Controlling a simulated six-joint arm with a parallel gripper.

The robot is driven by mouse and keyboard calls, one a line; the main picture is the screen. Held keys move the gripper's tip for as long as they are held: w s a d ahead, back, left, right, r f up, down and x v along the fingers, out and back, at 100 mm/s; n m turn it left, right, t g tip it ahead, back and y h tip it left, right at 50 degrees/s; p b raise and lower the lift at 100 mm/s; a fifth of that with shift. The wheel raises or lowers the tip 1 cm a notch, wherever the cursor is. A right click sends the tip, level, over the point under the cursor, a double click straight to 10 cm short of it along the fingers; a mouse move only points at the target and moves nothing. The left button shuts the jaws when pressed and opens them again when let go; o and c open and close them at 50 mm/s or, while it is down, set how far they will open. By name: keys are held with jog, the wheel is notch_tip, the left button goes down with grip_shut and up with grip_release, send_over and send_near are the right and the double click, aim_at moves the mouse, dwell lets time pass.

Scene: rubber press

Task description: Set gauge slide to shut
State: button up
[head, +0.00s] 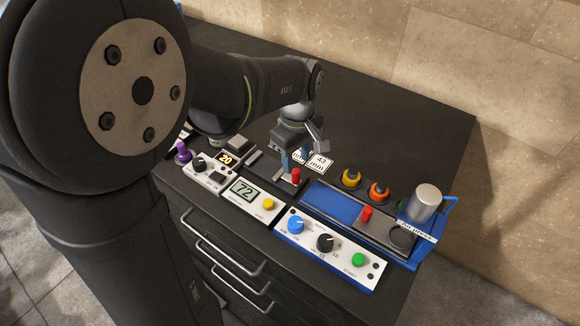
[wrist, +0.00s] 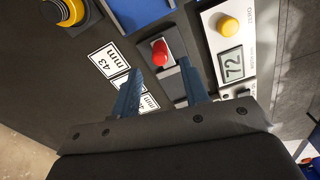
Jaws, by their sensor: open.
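A red knob (head: 296,176) stands at the right end of a dark slide track (head: 268,172) behind the panel with the 72 display (head: 243,190). The knob also shows in the wrist view (wrist: 160,53). My gripper (head: 292,163) is pointed down close to this knob. In the wrist view my gripper (wrist: 160,70) is open, its two blue fingers spread to either side of the knob's line. I see no contact with the knob. Part of the track is hidden behind a finger in the wrist view.
A second red knob (head: 366,213) sits on the blue press (head: 330,203) to the right, beside a metal cylinder (head: 425,203). Yellow (head: 351,178) and orange (head: 378,192) round parts stand behind it. The back of the bench is clear.

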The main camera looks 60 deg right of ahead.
aim_at(296, 171)
notch_tip(296, 171, down, 6)
dwell(0.4)
grip_shut()
